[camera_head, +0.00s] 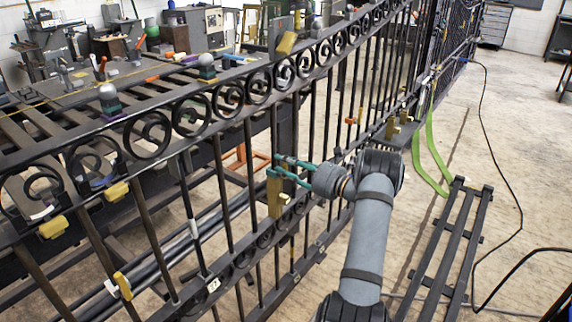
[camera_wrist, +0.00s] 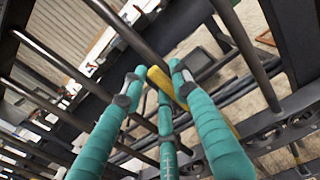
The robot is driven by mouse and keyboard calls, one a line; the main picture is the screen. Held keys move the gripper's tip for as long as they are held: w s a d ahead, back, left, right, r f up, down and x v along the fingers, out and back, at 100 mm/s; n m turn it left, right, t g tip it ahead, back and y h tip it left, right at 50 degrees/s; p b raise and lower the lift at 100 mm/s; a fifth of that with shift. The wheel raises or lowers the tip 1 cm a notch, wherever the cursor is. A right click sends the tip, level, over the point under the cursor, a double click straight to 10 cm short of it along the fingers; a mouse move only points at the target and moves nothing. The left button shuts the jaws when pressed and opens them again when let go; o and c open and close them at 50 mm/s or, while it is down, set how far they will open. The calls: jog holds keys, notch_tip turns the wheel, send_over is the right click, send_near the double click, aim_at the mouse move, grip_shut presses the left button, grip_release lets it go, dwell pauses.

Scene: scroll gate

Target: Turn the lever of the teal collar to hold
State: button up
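My gripper (camera_head: 276,166) has teal fingers and reaches from the right to the dark scroll gate (camera_head: 262,88). No teal collar shows clearly at the yellow piece.
More yellow pieces (camera_head: 53,227) hang on the gate at left. A black slatted rack (camera_head: 450,240) and green straps (camera_head: 425,165) lie right of my arm. A dark cable (camera_head: 490,120) crosses the floor.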

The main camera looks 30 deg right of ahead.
jog(key=v, duration=1.2)
jog(key=x, duration=1.2)
jog(key=shift+a, duration=0.1)
